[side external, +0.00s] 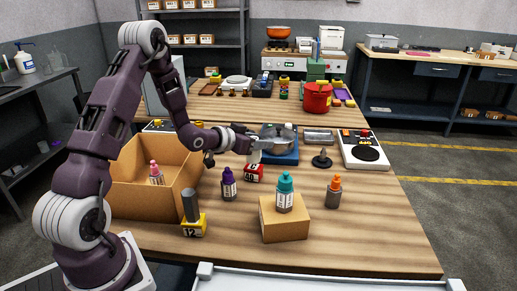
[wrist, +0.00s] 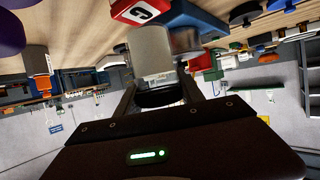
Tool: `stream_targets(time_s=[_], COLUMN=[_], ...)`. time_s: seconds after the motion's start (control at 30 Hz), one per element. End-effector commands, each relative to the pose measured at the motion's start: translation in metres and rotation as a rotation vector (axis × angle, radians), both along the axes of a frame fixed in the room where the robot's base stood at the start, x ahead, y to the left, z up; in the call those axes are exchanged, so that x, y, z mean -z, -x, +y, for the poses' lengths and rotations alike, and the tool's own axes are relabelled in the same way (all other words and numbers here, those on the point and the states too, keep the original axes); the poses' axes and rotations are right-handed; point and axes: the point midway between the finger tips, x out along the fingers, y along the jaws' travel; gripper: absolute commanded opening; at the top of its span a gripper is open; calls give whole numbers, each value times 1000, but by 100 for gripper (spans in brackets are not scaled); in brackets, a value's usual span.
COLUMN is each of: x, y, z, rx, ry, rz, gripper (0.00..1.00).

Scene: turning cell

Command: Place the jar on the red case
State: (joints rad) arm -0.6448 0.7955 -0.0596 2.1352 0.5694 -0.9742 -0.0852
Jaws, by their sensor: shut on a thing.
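A pale grey jar (wrist: 152,52) with a dark end (wrist: 160,98) is between the fingers of my gripper (wrist: 159,86) in the wrist view. My gripper (side external: 256,146) is shut on it; in the side view the jar (side external: 255,156) is small and partly hidden by the gripper. The red case (side external: 254,174), with a white marked label, lies on the wooden table just below the jar. It also shows in the wrist view (wrist: 129,13), beyond the jar. I cannot tell whether the jar touches the case.
A blue block (side external: 287,158) with a metal pan is just behind the gripper. A purple-capped bottle (side external: 229,185) stands near the case, left of a cardboard block (side external: 284,222) bearing a teal-capped bottle (side external: 285,192). An open cardboard box (side external: 150,198) is at left. A black stand (side external: 322,161) is at right.

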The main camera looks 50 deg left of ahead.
Motion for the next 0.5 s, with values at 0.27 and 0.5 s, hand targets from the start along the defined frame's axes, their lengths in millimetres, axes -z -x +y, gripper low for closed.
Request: stream_targets(time_s=[0.27, 0.5], x=[17, 20], y=[0, 0], z=[0, 0], rx=[0, 0], ry=[-1, 0], rz=[-2, -2], gripper=[1, 51])
